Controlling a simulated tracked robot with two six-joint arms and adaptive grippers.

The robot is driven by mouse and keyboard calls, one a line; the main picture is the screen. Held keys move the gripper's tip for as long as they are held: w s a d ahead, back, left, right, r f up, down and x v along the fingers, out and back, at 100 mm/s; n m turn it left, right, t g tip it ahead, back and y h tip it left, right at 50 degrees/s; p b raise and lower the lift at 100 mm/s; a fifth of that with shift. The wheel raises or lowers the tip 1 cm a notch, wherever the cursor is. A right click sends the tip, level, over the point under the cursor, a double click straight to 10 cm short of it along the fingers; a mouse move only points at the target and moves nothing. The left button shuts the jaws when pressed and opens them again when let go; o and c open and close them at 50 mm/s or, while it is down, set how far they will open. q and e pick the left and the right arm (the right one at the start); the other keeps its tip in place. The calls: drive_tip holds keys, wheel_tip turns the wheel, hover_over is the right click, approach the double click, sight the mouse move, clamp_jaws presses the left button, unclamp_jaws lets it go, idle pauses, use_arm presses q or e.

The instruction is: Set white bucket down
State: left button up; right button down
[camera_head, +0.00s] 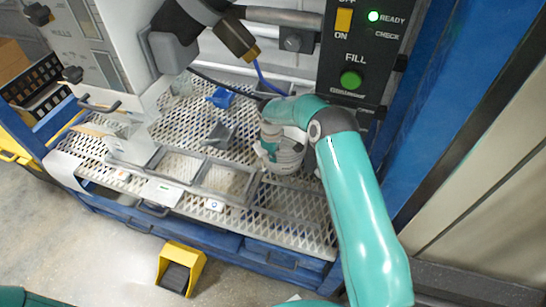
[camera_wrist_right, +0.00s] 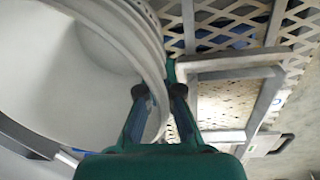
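The white bucket (camera_head: 291,160) is at the right part of the perforated metal deck, below the FILL panel, in the head view. It looks upright; I cannot tell whether its base touches the deck. My right gripper (camera_head: 269,147) is at the bucket's left side. In the wrist view, the fingers of my right gripper (camera_wrist_right: 158,95) straddle the wall of the bucket (camera_wrist_right: 75,75), one inside and one outside, closed on it. The bucket's interior looks pale and partly shaded. My left gripper is out of view.
The perforated deck (camera_head: 185,125) carries a blue scoop (camera_head: 221,97) and a grey metal piece (camera_head: 219,135). A row of metal frames (camera_head: 225,178) runs along its front. The panel with the green FILL button (camera_head: 351,80) stands behind. A yellow pedal (camera_head: 180,268) is on the floor.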

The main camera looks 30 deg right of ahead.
drive_tip(key=shift+f, duration=0.1)
drive_tip(key=c, duration=1.3)
unclamp_jaws()
drive_tip(key=shift+a, duration=0.15)
